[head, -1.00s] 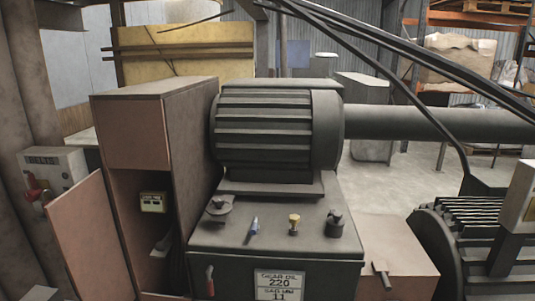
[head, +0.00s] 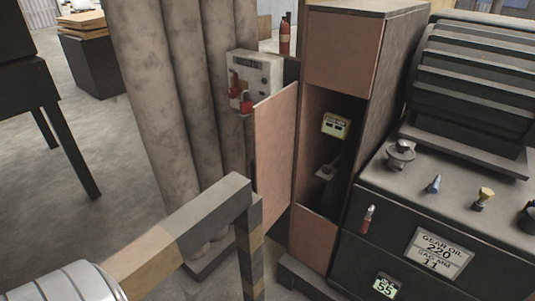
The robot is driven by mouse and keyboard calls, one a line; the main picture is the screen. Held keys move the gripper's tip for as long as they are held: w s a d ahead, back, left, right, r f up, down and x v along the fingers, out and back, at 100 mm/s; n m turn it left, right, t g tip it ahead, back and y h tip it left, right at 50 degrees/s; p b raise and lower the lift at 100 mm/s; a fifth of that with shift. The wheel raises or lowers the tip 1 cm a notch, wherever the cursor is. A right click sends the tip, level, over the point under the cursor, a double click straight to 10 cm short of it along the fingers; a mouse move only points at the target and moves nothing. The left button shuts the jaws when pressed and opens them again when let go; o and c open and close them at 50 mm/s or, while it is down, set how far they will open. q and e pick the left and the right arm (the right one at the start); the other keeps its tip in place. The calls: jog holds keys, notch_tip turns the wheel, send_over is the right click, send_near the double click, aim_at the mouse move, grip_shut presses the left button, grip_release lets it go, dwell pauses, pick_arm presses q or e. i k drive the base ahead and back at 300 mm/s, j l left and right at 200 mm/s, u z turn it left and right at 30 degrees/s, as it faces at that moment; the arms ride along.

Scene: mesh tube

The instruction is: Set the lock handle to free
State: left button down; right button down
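No part is legibly marked as the lock handle, so I cannot tell which it is. A red lever (head: 367,219) sits on the front of the dark gear oil machine (head: 375,258), left of its label. A grey lever (head: 326,172) shows inside the open brown cabinet (head: 342,52), below a small yellow display box (head: 335,125); its lower part is in shadow. A pale switch box (head: 257,72) on the left has red handles (head: 241,100) on its front, partly behind the cabinet's open door (head: 275,155). Neither of my grippers is in view.
A striped rail (head: 195,222) stands in front of the cabinet, near a ribbed metal cylinder (head: 65,283) at the lower left. Several knobs, including a blue one (head: 433,184), top the machine. Thick columns (head: 165,90) stand behind; open floor (head: 100,125) lies to the left.

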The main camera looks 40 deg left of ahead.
aim_at(367, 220)
jog(key=j+z, duration=0.15)
jog(key=j, duration=0.65)
jog(key=j+z, duration=0.15)
jog(key=j, duration=0.6)
jog(key=j+z, duration=0.1)
jog(key=j, duration=0.7)
jog(key=k+j+z, duration=0.15)
jog(key=j, duration=0.65)
